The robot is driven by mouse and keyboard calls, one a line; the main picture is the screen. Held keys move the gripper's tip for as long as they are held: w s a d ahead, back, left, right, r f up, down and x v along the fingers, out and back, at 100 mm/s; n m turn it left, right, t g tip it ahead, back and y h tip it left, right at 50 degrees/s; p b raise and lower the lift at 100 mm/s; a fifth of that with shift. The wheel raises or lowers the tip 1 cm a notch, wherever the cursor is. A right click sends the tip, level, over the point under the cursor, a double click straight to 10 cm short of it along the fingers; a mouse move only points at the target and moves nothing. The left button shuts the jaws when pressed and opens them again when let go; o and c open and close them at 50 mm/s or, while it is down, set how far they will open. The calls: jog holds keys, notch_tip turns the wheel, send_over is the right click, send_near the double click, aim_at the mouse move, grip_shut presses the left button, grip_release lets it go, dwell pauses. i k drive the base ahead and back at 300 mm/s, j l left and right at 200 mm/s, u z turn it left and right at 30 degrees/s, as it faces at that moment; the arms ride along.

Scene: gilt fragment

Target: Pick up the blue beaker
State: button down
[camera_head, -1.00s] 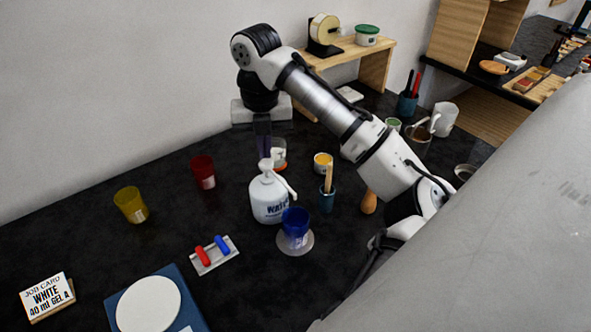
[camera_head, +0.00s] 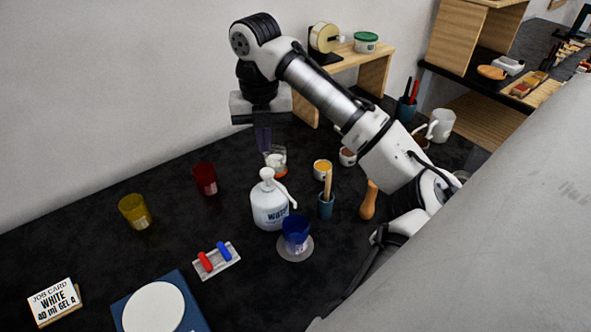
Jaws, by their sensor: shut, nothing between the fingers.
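The blue beaker (camera_head: 296,232) stands upright on a round grey coaster (camera_head: 301,254) on the black table, just right of a white water bottle (camera_head: 268,206). My gripper (camera_head: 264,150) points down behind the bottle, up and to the left of the blue beaker and clear of it. Its fingers are shut and empty. They overlap in view with a small clear container with a red-orange base (camera_head: 281,164); I cannot tell whether they touch it.
A red beaker (camera_head: 205,178) and a yellow beaker (camera_head: 133,211) stand to the left. A tray with red and blue handles (camera_head: 223,264) lies in front. A blue cup with a wooden tool (camera_head: 326,205) and a yellow pot (camera_head: 322,168) stand right. A wooden shelf (camera_head: 372,69) is behind.

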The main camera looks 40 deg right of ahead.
aim_at(294, 243)
jog(key=k, duration=1)
